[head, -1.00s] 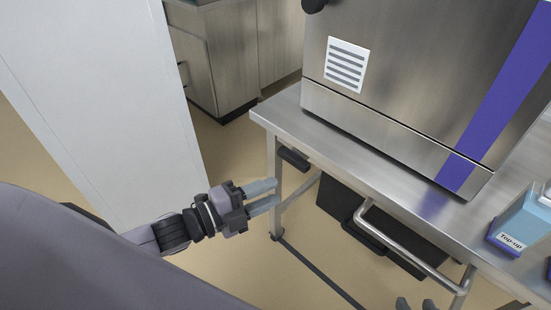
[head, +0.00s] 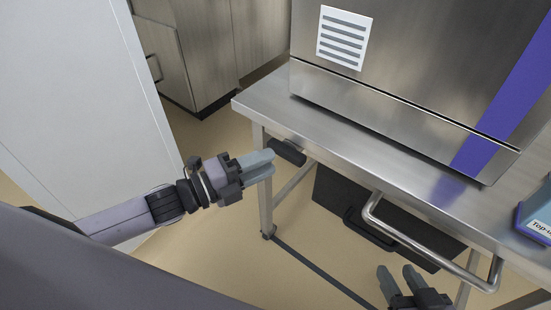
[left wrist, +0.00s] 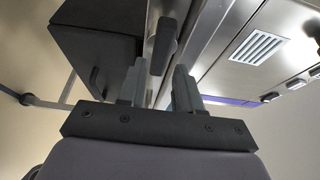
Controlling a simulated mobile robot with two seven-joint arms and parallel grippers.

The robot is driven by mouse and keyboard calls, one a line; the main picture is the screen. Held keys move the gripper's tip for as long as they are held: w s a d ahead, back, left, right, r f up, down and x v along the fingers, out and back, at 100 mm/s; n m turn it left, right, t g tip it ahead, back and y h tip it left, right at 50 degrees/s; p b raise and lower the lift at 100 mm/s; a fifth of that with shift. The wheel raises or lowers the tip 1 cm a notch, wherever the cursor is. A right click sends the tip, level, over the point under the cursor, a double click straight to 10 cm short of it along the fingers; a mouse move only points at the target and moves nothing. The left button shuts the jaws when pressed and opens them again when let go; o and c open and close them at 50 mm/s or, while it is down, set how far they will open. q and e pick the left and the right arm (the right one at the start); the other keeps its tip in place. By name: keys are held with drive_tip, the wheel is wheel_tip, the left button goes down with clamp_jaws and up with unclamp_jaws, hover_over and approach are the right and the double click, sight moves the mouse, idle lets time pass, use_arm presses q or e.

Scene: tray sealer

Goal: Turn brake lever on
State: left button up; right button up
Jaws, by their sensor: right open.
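The brake lever, a short dark bar (head: 288,151), sits under the front edge of the steel table near its left corner. In the left wrist view the lever (left wrist: 163,45) lies just beyond the fingertips, roughly in line with the gap between them. My left gripper (head: 272,163) is open and empty, with its tips close to the lever's left end in the head view. In the left wrist view my left gripper (left wrist: 159,68) shows a clear gap between its grey fingers. My right gripper (head: 397,272) is open and empty at the bottom, below the table's front rail.
A steel machine with a purple stripe (head: 490,118) stands on the table (head: 345,145). A metal rail (head: 425,252) sticks out from the table front. A dark box (head: 330,197) is underneath. A white panel (head: 75,90) stands at left. A blue box (head: 537,222) is at right.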

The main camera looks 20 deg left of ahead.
sight(283, 156)
use_arm(q)
drive_tip(key=shift+x, duration=1.7)
clamp_jaws()
